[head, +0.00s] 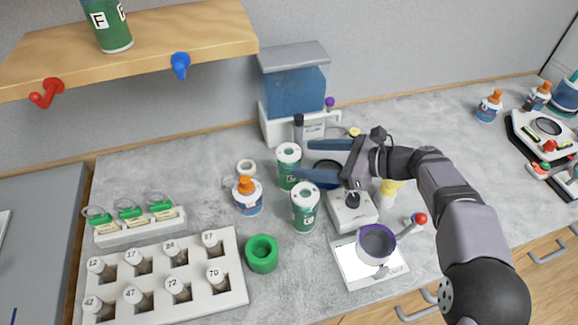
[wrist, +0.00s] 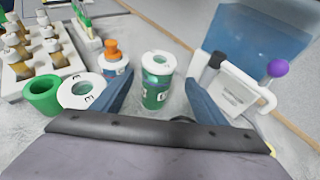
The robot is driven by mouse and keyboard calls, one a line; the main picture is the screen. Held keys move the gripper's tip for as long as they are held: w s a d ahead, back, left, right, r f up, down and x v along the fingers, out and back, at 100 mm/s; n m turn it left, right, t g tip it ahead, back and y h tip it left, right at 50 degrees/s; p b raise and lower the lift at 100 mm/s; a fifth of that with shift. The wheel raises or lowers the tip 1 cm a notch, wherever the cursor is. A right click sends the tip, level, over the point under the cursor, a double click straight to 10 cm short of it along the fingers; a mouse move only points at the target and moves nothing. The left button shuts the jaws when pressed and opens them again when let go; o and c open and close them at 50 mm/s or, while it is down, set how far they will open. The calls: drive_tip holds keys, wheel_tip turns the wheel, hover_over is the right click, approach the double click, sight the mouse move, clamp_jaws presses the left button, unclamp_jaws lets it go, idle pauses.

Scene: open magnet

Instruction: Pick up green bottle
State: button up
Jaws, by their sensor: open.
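A green bottle with a white lid (head: 288,158) stands upright on the grey counter. In the wrist view this green bottle (wrist: 156,88) is upright between the fingers, with visible gaps on both sides. My gripper (head: 300,160) is open, its blue fingers pointing left at the bottle; the fingertips also show in the wrist view (wrist: 159,80). A second green bottle with a white lid (head: 305,208) stands nearer the front. In the wrist view its lid (wrist: 82,93) is left of the left finger, and its lower part is hidden. A third green bottle (head: 107,25) is on the wooden shelf.
A white glue bottle with an orange cap (head: 247,196) stands left of the bottles. A green ring-shaped cup (head: 262,254) and a white vial rack (head: 165,275) are at front left. A blue-tank dispenser (head: 294,95) stands behind. A white device (head: 353,212) sits under my arm.

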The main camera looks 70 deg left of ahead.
sight(296, 160)
drive_tip(key=p+x, duration=0.2)
drive_tip(key=x, duration=0.2)
drive_tip(key=shift+s+f, duration=0.3)
drive_tip(key=c, duration=1.4)
drive_tip(key=shift+r, duration=0.15)
wheel_tip(296, 160, up, 10)
drive_tip(key=shift+f+b, duration=0.1)
drive_tip(key=shift+b, duration=1.15)
